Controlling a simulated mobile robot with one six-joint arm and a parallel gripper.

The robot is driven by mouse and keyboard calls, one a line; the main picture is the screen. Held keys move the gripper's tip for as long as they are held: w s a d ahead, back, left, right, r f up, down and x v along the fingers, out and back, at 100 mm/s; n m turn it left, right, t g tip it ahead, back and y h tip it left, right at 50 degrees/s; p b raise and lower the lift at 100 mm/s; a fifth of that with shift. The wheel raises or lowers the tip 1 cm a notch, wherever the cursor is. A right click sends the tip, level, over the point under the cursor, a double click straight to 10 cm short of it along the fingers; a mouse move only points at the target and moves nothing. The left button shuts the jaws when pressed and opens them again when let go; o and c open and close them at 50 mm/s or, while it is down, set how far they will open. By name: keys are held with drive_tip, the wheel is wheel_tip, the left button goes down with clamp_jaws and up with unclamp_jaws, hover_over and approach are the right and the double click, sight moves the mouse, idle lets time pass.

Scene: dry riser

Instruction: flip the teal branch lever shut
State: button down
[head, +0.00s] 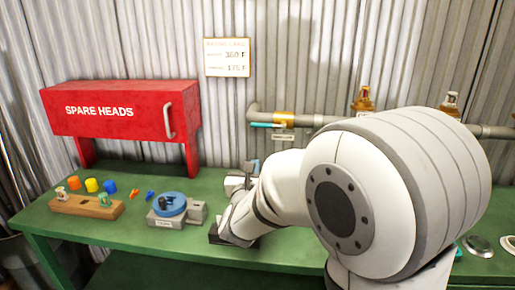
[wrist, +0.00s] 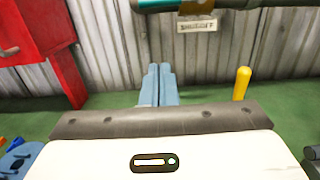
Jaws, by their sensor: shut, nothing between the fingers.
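The teal branch lever (head: 265,125) extends left from a brass valve body (head: 284,118) on the grey wall pipe. It lies roughly level, along the pipe. In the wrist view the teal lever (wrist: 160,4) is cut off by the top edge, above a small label plate (wrist: 197,25). My gripper (wrist: 158,68) is shut and empty, with its blue-grey fingers together. It points toward the wall, below the lever and apart from it in the picture. In the head view my gripper (head: 254,163) is small and partly hidden by my arm.
A red spare-heads box (head: 120,112) stands on the green bench (head: 75,238) at left. A blue round fixture (head: 170,204) and a wooden block (head: 86,207) sit there. A yellow post (wrist: 243,84) stands right of my fingers. Brass sprinkler heads (head: 363,100) top the pipe at right.

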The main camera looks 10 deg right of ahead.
sight(267, 125)
drive_tip(key=w+d+r+p, duration=0.1)
drive_tip(key=w+d+r, duration=0.2)
drive_tip(key=w, duration=0.6)
drive_tip(key=shift+w+d+r, duration=0.15)
drive_tip(key=shift+w+r, duration=0.25)
drive_tip(key=shift+r, duration=0.3)
drive_tip(key=shift+r+m+b, duration=0.2)
drive_tip(key=shift+m+b, duration=0.2)
drive_tip(key=shift+b, duration=0.15)
